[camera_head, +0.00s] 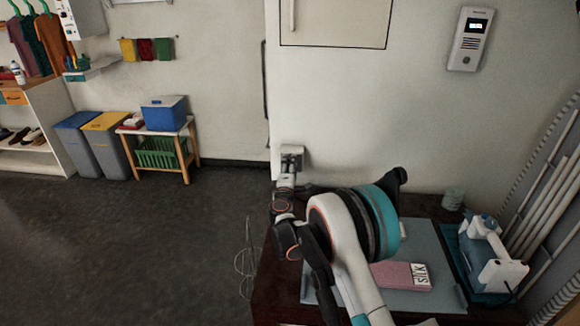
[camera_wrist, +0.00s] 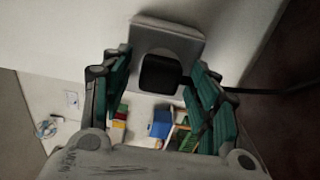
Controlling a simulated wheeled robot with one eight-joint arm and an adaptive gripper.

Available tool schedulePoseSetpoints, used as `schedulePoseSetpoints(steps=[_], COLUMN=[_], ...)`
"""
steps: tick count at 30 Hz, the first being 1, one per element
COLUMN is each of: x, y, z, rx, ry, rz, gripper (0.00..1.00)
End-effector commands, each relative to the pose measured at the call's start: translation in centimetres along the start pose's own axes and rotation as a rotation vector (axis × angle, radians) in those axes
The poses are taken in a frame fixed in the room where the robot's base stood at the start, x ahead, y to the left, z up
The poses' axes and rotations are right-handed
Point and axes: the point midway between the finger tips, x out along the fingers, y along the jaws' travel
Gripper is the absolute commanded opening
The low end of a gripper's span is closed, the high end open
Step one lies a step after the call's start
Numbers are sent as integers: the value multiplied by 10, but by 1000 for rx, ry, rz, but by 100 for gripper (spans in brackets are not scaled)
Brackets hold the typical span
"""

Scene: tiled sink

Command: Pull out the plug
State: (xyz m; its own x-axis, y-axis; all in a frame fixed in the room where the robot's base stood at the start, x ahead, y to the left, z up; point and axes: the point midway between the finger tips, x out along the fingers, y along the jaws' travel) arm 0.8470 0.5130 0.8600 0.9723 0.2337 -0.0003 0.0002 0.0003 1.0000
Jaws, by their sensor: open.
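In the wrist view a dark plug (camera_wrist: 160,72) sits in a grey wall socket (camera_wrist: 185,38). A black cord (camera_wrist: 262,91) runs from the plug to the right. My gripper (camera_wrist: 158,80) is open, with one teal-padded finger on each side of the plug. I cannot tell whether either finger touches it. In the head view the socket (camera_head: 292,152) is low on the white wall, and my gripper (camera_head: 286,178) is right in front of it. The plug is hidden there behind my gripper.
A dark table (camera_head: 275,272) stands below my arm, with a pink book (camera_head: 395,275) on it and a blue-white appliance (camera_head: 490,255) at the right. A white intercom (camera_head: 470,40) hangs on the wall. A blue box (camera_head: 164,112) stands on a small table at the left. Floor is free at the left.

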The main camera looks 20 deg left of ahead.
Motion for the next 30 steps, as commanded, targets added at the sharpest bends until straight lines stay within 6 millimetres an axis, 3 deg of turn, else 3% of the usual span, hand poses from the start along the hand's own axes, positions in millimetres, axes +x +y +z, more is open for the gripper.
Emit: schedulePoseSetpoints(steps=[9,17,30], x=[0,0,-11], y=[0,0,0], z=[0,0,0], rx=[0,0,0], ry=[0,0,1], rz=[0,0,0], gripper=[55,0,0])
